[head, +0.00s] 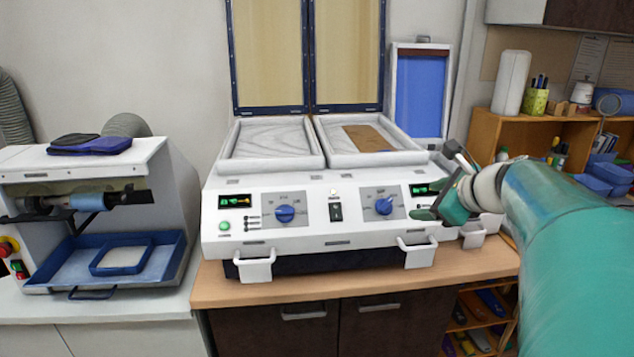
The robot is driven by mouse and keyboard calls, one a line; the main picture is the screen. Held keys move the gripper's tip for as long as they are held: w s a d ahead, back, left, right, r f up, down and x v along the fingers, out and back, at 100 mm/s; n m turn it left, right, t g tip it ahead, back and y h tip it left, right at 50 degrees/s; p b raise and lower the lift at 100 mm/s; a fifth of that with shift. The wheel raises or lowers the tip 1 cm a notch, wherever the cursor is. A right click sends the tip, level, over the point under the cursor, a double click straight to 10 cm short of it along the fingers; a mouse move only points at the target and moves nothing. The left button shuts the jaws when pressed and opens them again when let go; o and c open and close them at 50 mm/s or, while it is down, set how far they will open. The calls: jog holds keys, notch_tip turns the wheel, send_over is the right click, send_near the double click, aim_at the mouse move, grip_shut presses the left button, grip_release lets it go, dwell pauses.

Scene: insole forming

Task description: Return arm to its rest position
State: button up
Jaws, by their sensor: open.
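My gripper (437,190) is in front of the right part of the white forming machine (300,245), close to its right display. Its jaws are open and nothing shows between them. My teal arm reaches in from the right edge and hides the machine's right end. The machine stands on a wooden counter, with two lids (268,55) raised at the back. The right bed (330,136) holds a flat brown piece (367,138). The left bed (235,150) shows a grey wavy surface.
A grinding machine (180,190) with a blue tray (60,270) stands at the left. A blue-faced framed panel (421,95) stands behind the machine. A wooden shelf (487,135) with cups and blue bins is at the right. Two white handles (256,268) stick out in front.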

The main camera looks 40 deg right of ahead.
jog(key=w+a+f+n+g+y, duration=0.1)
jog(key=w+a+f+n+y, duration=0.15)
jog(key=a+n, duration=0.65)
jog(key=w+a+f+n+g+y, duration=0.25)
jog(key=a+n, duration=0.25)
jog(key=a, duration=0.8)
jog(key=s+a+f+n+g+h, duration=0.1)
jog(key=s+a+f+n, duration=0.2)
jog(key=a+n, duration=0.5)
jog(key=s+a+f+n+g+h, duration=0.1)
jog(key=s+a+f+n, duration=0.2)
jog(key=a+n, duration=0.6)
jog(key=shift+s+f+n, duration=0.4)
jog(key=shift+f, duration=0.35)
jog(key=c, duration=0.6)
jog(key=shift+d, duration=0.15)
jog(key=shift+d, duration=0.1)
